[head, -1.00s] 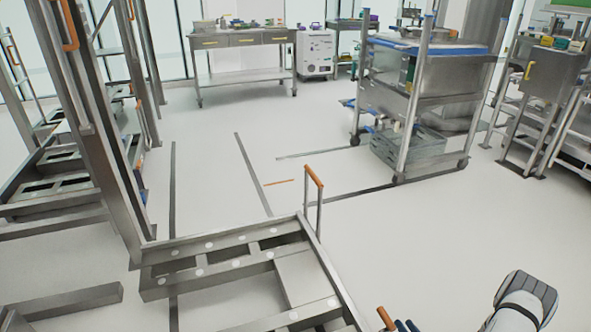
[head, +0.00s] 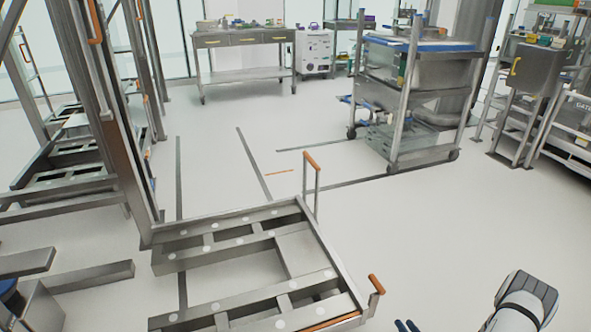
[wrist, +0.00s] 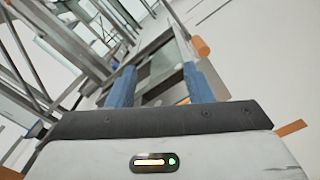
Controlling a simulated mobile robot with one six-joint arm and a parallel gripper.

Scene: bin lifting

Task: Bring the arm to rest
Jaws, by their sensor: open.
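My gripper (wrist: 162,88) shows in the wrist view with its two blue fingers spread apart, and nothing is between them. In the head view only the blue fingertips of my gripper (head: 407,326) show at the bottom edge. A white and grey link of my arm (head: 525,302) is at the bottom right. My gripper is beside the right side of a low metal frame platform (head: 225,240) with orange-topped handles. No contact with it can be seen. Most of my arm is out of view.
An upright handle (head: 312,180) and a shorter orange handle (head: 377,285) rise from the platform's right side. A tall metal post (head: 120,130) stands left. A wheeled rack (head: 405,100) is at back right, and a workbench (head: 245,40) at the back. Floor right of the platform is clear.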

